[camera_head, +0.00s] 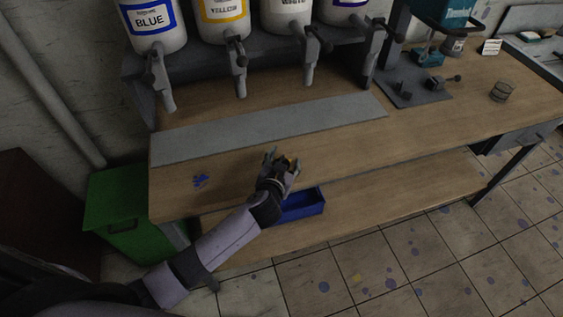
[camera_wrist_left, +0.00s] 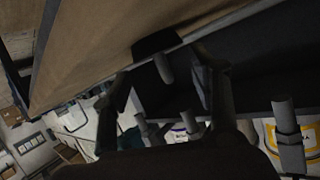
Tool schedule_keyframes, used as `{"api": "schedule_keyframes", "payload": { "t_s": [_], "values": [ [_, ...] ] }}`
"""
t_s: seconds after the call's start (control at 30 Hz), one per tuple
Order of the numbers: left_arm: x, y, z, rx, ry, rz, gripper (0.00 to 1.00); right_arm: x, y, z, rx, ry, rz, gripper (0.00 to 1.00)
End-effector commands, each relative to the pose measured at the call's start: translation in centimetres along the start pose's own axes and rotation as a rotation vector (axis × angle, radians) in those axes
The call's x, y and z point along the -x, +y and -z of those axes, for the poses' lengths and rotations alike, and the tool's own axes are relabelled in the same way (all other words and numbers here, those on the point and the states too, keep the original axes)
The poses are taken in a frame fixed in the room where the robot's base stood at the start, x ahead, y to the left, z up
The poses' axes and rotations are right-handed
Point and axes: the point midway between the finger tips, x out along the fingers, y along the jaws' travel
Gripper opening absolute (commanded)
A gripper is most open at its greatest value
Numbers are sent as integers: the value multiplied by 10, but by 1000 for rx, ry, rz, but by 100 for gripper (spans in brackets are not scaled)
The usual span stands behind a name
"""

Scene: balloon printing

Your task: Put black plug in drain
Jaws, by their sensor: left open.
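My left gripper (camera_head: 281,158) is open above the front part of the wooden workbench, its fingers toward the grey strip. A small yellow patch shows at its fingers; I cannot tell what it is. In the left wrist view the two fingers (camera_wrist_left: 162,80) are spread apart. A dark piece (camera_wrist_left: 155,42) with a short grey peg shows between and beyond them; I cannot tell whether it is the black plug. I cannot make out a drain in either view. My right gripper is not in view.
Paint containers labelled blue (camera_head: 149,22) and yellow (camera_head: 222,18), among others, stand at the back with taps below. A grey strip (camera_head: 270,128) lies on the workbench (camera_head: 440,125). A blue bin (camera_head: 303,205) is on the lower shelf; a green bin (camera_head: 120,215) stands left.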

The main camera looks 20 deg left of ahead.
Motion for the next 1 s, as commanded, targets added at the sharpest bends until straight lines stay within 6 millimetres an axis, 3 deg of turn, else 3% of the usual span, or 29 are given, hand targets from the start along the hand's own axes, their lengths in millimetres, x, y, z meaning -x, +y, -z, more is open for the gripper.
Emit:
{"api": "schedule_keyframes", "payload": {
  "t_s": [0.37,1.0],
  "values": [
    [-7,0,0,1,0,-1,54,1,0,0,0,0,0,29],
    [-7,0,-1,1,-1,-1,12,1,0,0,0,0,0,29]
  ]
}}
